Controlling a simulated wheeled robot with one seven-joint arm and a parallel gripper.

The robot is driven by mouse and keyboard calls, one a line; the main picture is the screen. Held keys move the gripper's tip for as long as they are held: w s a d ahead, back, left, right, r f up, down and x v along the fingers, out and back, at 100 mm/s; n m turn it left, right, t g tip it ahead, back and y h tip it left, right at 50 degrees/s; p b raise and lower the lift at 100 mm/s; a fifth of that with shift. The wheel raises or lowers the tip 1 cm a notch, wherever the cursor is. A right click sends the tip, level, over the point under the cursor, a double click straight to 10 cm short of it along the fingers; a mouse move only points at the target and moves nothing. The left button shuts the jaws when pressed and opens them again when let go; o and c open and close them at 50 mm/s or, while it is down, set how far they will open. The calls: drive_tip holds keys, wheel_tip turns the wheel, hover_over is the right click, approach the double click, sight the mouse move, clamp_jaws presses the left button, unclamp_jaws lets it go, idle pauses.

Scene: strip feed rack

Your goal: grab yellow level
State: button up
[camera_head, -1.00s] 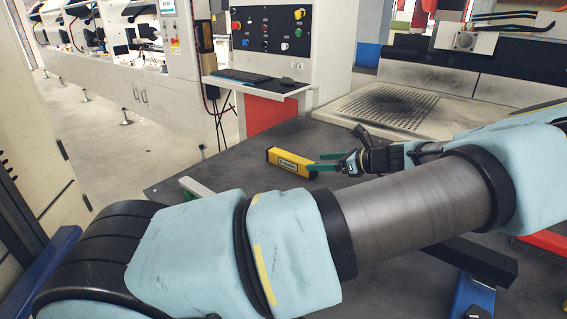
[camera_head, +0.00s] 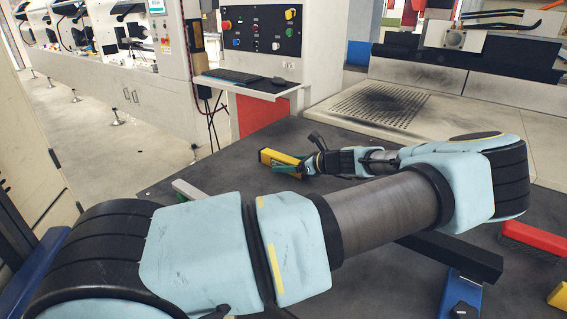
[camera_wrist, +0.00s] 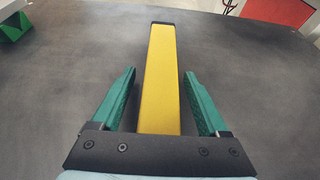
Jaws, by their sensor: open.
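The yellow level (camera_head: 268,157) lies on the dark table top, with its far end showing beyond my gripper in the head view. In the wrist view the yellow level (camera_wrist: 160,80) runs lengthwise between the two green fingers, with a gap on each side. My gripper (camera_wrist: 160,85) is open around it, and neither finger touches it. In the head view my gripper (camera_head: 290,166) is small and partly covers the level's near part. The level's near end is hidden behind the gripper's black mount in the wrist view.
A red bar (camera_head: 535,238) and a blue piece (camera_head: 462,296) lie at the right. The dark table (camera_wrist: 60,110) around the level is clear.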

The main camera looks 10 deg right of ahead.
clamp_jaws()
idle(0.5)
